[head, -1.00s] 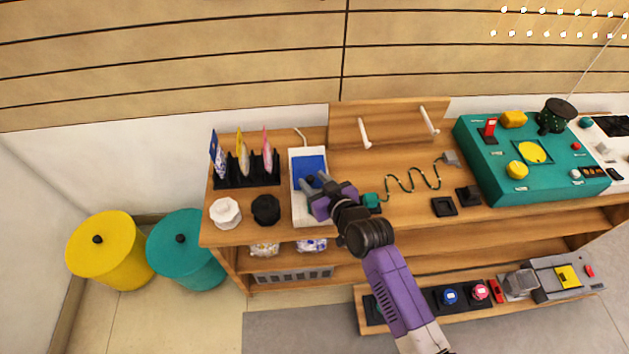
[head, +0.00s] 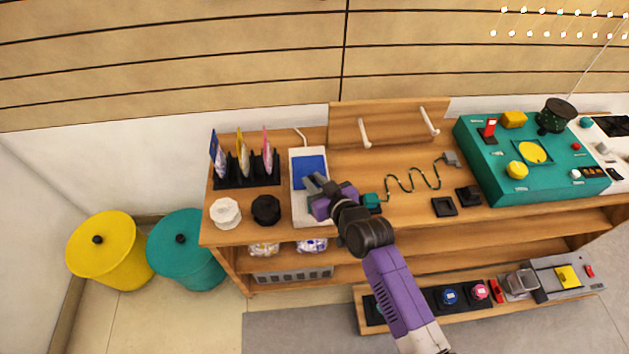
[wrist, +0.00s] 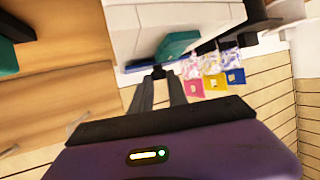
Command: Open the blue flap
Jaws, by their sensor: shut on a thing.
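The blue flap (head: 309,168) lies in the top of a white box (head: 299,208) on the wooden bench, left of centre in the head view. It looks flat there. My gripper (head: 313,181) is at the flap's front edge, with its fingers close together. In the wrist view my gripper (wrist: 160,76) has its fingertips shut on a small black knob (wrist: 158,71) beside the white box (wrist: 170,15). The knob is hidden in the head view now.
A black rack (head: 246,170) with several colored packets stands left of the box. A teal block with a wavy wire (head: 412,181) lies right of my gripper. A teal console (head: 535,170) stands farther right.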

